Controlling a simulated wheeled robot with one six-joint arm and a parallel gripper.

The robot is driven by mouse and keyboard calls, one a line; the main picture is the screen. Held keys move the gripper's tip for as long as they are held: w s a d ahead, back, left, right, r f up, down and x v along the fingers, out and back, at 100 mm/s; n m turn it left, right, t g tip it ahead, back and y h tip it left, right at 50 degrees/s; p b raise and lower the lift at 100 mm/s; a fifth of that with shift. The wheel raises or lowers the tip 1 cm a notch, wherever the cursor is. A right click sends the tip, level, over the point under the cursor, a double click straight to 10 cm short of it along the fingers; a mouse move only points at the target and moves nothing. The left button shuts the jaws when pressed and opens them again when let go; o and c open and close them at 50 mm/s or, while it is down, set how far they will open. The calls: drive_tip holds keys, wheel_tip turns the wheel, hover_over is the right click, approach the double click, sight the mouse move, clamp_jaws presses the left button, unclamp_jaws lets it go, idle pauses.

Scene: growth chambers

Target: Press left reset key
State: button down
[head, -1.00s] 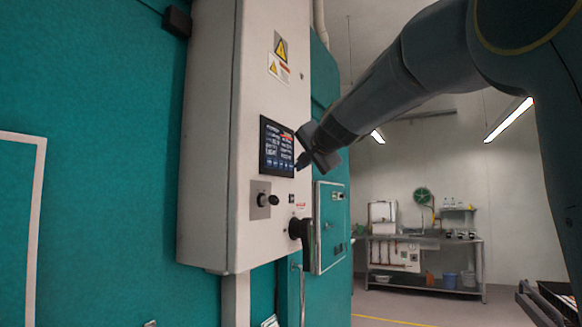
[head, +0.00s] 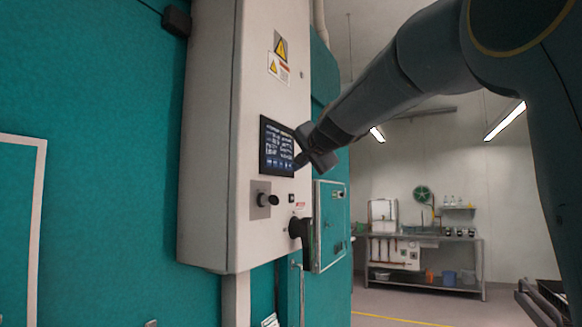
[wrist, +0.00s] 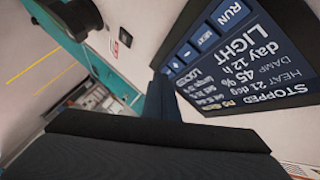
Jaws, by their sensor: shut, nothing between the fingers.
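A dark touch screen (head: 275,150) is set in the front of a pale control cabinet (head: 213,130). The wrist view shows the screen (wrist: 245,55) tilted, reading STOPPED, HEAT 21, DAMP 45 %, LIGHT day 12 h. A row of blue keys (wrist: 206,40) runs along its lower edge, one marked RUN. I cannot make out a key marked reset. My gripper (head: 302,162) is shut and empty at the lower right of the screen. In the wrist view its fingers (wrist: 165,98) hide part of the screen's edge. I cannot tell whether they touch it.
Below the screen are a black knob (head: 272,200), a small switch (head: 291,198) and a large black handle (head: 306,240). A teal box (head: 329,225) stands just right of the cabinet. A workbench (head: 425,265) stands far back, with open floor before it.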

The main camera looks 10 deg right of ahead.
idle(0.4)
drive_tip(key=shift+s+d+b, duration=0.4)
drive_tip(key=shift+d+b, duration=0.15)
drive_tip(key=shift+b, duration=0.2)
drive_tip(key=shift+d, duration=0.1)
drive_tip(key=shift+s+d+b, duration=0.75)
drive_tip(key=shift+d+b, duration=0.25)
drive_tip(key=shift+b, duration=0.1)
drive_tip(key=shift+s+d+b, duration=0.75)
drive_tip(key=shift+d+b, duration=0.2)
drive_tip(key=shift+b, duration=0.1)
